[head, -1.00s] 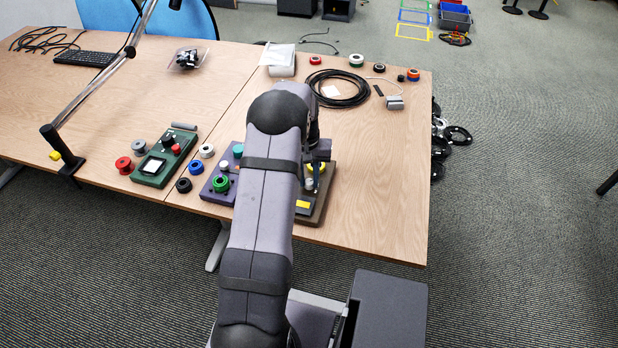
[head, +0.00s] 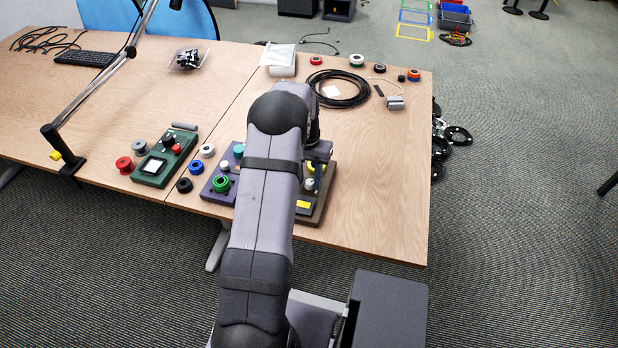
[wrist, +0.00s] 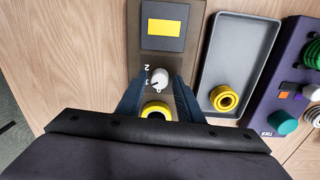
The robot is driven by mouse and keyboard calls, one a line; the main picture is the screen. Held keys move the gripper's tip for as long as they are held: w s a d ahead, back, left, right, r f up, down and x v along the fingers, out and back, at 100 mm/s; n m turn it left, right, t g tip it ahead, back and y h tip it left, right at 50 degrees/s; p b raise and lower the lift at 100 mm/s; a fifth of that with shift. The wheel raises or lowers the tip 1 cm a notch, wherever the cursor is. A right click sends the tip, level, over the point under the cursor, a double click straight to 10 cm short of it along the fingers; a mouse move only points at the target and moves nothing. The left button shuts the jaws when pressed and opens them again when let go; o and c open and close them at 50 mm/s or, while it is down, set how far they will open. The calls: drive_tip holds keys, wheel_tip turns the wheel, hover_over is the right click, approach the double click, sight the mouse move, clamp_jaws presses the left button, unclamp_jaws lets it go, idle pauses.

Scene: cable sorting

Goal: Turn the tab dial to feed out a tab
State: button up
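The tab dial (wrist: 159,77) is a small white knob on a brown panel (wrist: 147,67), with printed marks beside it, one like a 2. A yellow label (wrist: 164,27) lies farther up the panel and a yellow ring (wrist: 157,109) lies on the near side of the dial. My gripper (wrist: 160,82) is open, with its two blue-grey fingers on either side of the dial. A narrow gap seems to show on each side; contact cannot be told. In the head view my arm hides much of the brown panel (head: 320,205).
A grey tray (wrist: 238,48) holding yellow rolls (wrist: 223,98) lies right of the panel. A purple device (wrist: 268,105) with a teal knob (wrist: 283,122) stands beyond it.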

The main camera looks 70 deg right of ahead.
sight(307, 182)
drive_tip(key=shift+o, duration=0.2)
drive_tip(key=shift+w+r+b, duration=0.1)
drive_tip(key=shift+r+b, duration=0.65)
drive_tip(key=shift+r, duration=2.95)
drive_tip(key=shift+w+a, duration=0.1)
drive_tip(key=shift+w, duration=0.05)
drive_tip(key=w+a+r+n+p, duration=0.1)
drive_tip(key=w+a+r+n, duration=0.3)
drive_tip(key=w+a, duration=0.75)
drive_tip(key=w+a+r+n+p, duration=0.1)
drive_tip(key=w+a+n, duration=0.4)
drive_tip(key=w+a, duration=0.65)
drive_tip(key=s+a+n+p, duration=0.1)
drive_tip(key=s+a+n, duration=0.2)
drive_tip(key=a, duration=0.6)
drive_tip(key=s+a+n, duration=0.2)
drive_tip(key=a+n, duration=0.2)
drive_tip(key=a, duration=0.5)
drive_tip(key=s+a+n+p, duration=0.1)
drive_tip(key=s+a+n, duration=0.2)
drive_tip(key=a, duration=0.6)
wheel_tip(307, 182, down, 44)
drive_tip(key=b, duration=4.4)
drive_tip(key=shift+w, duration=0.15)
